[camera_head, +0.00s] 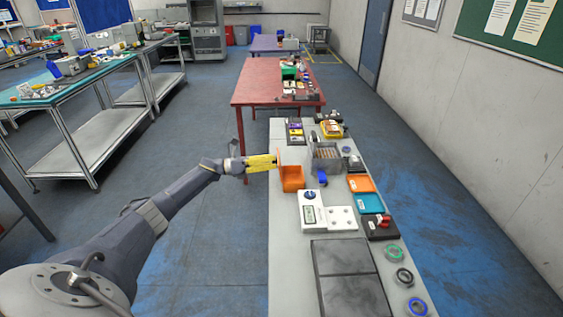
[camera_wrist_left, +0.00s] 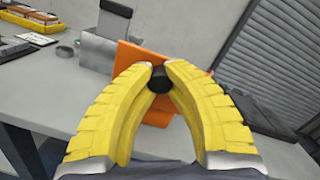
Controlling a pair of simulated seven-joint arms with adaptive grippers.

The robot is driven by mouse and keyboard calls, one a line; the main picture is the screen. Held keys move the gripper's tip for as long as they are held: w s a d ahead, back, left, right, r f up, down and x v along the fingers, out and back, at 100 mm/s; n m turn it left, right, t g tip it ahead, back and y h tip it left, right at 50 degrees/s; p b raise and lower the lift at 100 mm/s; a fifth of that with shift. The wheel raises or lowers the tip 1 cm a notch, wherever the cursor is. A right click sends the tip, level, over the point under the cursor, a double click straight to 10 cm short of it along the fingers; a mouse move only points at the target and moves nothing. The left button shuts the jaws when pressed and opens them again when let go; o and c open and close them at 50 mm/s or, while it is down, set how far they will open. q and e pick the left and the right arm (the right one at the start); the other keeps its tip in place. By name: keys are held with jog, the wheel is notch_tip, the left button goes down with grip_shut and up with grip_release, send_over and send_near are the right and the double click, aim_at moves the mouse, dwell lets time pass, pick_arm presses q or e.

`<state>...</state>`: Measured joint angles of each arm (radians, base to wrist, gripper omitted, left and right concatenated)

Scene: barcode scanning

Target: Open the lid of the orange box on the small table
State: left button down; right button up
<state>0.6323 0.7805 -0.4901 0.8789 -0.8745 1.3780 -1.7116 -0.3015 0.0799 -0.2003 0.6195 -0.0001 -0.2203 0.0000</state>
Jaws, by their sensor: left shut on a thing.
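The orange box (camera_head: 293,179) stands near the left edge of the long grey table (camera_head: 283,255). My left gripper (camera_head: 275,161), with yellow fingers, reaches in from the left beside the lid. In the left wrist view its fingertips (camera_wrist_left: 161,66) close around a black round knob (camera_wrist_left: 160,80) in front of an orange panel (camera_wrist_left: 130,57). The fingers hide part of the panel and the box's inside. My right gripper is not in view.
A grey bin (camera_head: 326,157) stands behind the box and a small blue item (camera_head: 321,178) is at its right. A white scale (camera_head: 313,212) sits in front. Orange (camera_head: 361,183) and teal (camera_head: 369,203) trays lie further right. Left of the table is open floor.

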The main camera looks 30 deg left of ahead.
pick_arm(q)
jog(key=shift+a, duration=0.1)
dwell(0.3)
jog(key=c, duration=1.4)
grip_release()
jog(key=shift+c, duration=0.2)
jog(key=v, duration=1.2)
